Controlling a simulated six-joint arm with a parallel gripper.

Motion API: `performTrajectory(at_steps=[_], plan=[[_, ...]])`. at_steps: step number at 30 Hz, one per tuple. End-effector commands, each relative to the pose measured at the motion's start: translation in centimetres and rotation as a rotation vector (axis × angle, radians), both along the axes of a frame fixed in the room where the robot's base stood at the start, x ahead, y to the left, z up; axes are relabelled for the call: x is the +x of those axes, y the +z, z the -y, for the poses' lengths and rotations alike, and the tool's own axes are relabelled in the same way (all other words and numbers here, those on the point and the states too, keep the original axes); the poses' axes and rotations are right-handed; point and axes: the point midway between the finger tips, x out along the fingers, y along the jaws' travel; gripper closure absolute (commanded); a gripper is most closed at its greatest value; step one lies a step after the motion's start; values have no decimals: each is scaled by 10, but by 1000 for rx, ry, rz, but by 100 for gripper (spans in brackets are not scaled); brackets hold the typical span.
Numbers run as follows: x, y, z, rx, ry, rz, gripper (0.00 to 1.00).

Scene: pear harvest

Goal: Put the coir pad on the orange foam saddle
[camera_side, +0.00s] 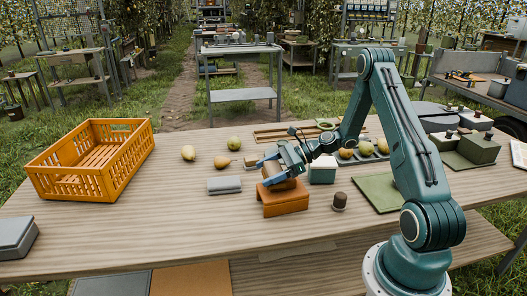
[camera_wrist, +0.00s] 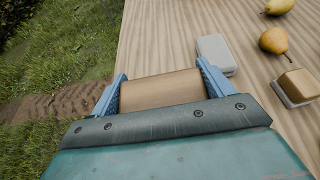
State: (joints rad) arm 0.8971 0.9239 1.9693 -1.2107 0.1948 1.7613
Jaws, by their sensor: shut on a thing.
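My gripper (camera_side: 272,176) is shut on a tan-brown block, the coir pad (camera_wrist: 160,90). In the wrist view it spans the space between the two blue fingers (camera_wrist: 162,92). In the side view the pad is partly covered by the fingers. The orange foam saddle (camera_side: 284,203) stands on the wooden table directly below my gripper. I cannot tell whether the pad touches the saddle's top. The saddle is hidden in the wrist view.
A grey block (camera_side: 224,185) lies left of the saddle, and a small dark brown cylinder (camera_side: 339,201) stands to its right. A white-and-green box (camera_side: 322,170) is close behind. Loose pears (camera_side: 188,153) and an orange crate (camera_side: 72,180) are further left.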

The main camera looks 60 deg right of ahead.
Motion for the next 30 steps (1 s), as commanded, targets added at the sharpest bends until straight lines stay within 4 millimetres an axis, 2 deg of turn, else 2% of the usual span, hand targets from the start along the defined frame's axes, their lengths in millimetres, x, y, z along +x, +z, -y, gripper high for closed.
performTrajectory(at_steps=[1,2,4,5,16,30], plan=[[0,-1,0,0,0,0,45],[0,-1,0,0,0,0,16],[0,-1,0,0,0,0,3],[0,-1,0,0,0,0,0],[0,3,0,-1,0,1,0],[-35,22,36,0,-4,0,0]])
